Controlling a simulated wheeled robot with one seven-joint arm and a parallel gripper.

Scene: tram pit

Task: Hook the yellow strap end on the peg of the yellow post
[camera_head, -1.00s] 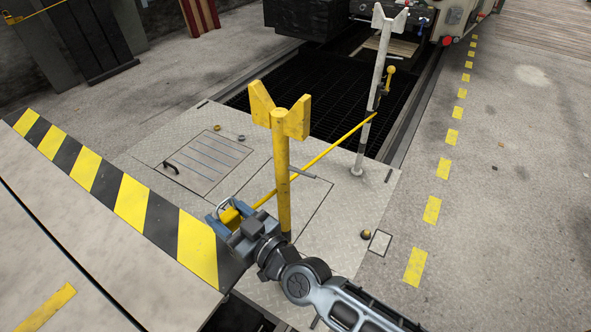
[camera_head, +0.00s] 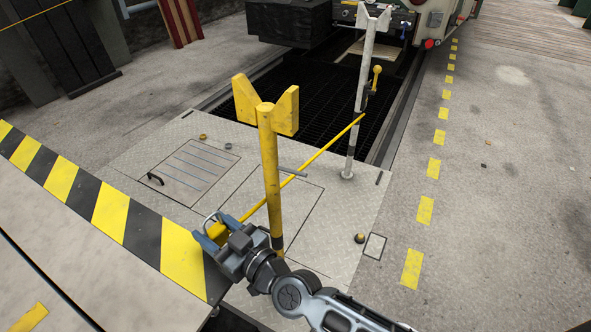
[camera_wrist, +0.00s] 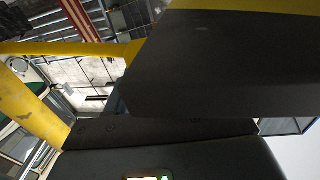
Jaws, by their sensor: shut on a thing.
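The yellow post (camera_head: 270,175) stands upright with a forked top, and a thin grey peg (camera_head: 294,172) sticks out from its right side. My gripper (camera_head: 216,232) is left of the post's lower part, below the peg's height in the picture. It is shut on the yellow strap end (camera_head: 218,231), a block with a pale loop above it. The yellow strap (camera_head: 322,150) runs taut from there behind the post to the white post (camera_head: 359,105). In the wrist view a dark finger fills the right side. The yellow post (camera_wrist: 28,108) and a yellow band show at left; the peg is not clear there.
A platform edge with yellow and black stripes (camera_head: 112,213) lies close to the left of my gripper. A dark grated pit (camera_head: 300,95) lies behind the posts. A small round knob (camera_head: 360,238) stands on the floor plate. The floor to the right is open.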

